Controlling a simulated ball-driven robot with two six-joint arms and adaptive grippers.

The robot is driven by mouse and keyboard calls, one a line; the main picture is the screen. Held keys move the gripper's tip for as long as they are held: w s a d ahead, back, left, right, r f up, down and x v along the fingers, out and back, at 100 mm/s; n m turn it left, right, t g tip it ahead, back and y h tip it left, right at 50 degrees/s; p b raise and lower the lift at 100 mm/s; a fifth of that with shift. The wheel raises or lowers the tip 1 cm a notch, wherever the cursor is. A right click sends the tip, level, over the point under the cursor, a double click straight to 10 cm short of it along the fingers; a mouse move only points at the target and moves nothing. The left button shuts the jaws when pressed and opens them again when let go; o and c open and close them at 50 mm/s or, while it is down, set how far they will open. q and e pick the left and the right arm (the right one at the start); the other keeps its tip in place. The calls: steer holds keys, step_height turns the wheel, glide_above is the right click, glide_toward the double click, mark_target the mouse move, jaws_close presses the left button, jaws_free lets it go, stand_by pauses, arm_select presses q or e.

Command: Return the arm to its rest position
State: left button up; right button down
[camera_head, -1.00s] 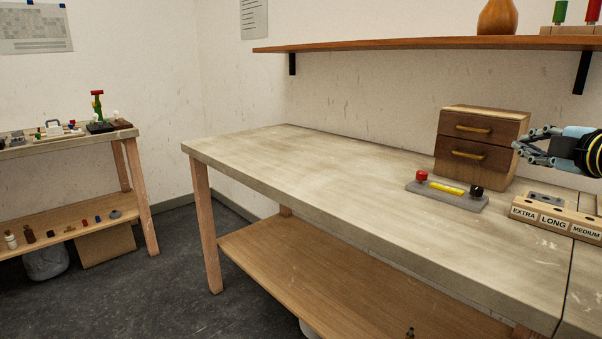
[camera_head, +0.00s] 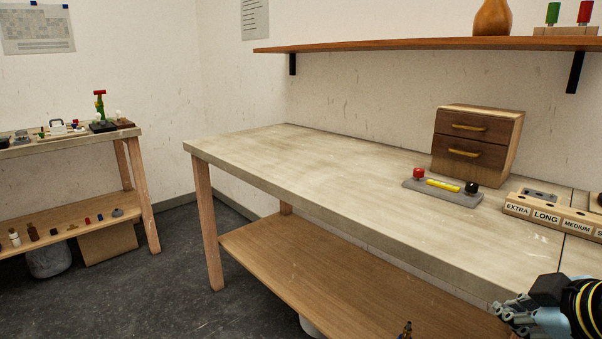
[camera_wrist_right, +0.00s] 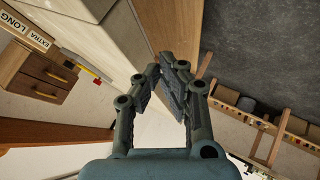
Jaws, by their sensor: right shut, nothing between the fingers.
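My right gripper (camera_head: 508,312) is at the lower right of the head view, in front of the workbench's front edge and apart from everything. In the right wrist view its fingers (camera_wrist_right: 166,75) come together with nothing between them. My left gripper is not in view. The workbench (camera_head: 300,165) carries a grey board (camera_head: 420,188) with a red knob, a yellow bar and a black knob. Behind it stands a wooden two-drawer box (camera_head: 475,140), both drawers closed.
A wooden rack (camera_head: 545,212) labelled EXTRA, LONG and MEDIUM stands at the bench's right. A wall shelf (camera_head: 400,44) hangs above. A second table (camera_head: 75,140) with small items stands at the left. The workbench's left part and the floor between are clear.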

steer(key=s+a+f+m+g, duration=0.2)
steer(key=s+a+m+g, duration=0.15)
steer(key=s, duration=0.65)
steer(key=s+a+f+m+g, duration=0.2)
steer(key=s+f+m, duration=0.15)
steer(key=s, duration=0.65)
step_height(320, 180, down, 24)
steer(key=s+d+g, duration=0.2)
steer(key=s+d+f, duration=0.1)
steer(key=s+f, duration=1.5)
steer(key=s, duration=0.1)
steer(key=shift+s+d+f+g, duration=0.2)
steer(key=shift+s+d+g, duration=0.05)
steer(key=shift+s+g, duration=0.1)
steer(key=shift+s+m, duration=0.15)
steer(key=shift+m, duration=0.15)
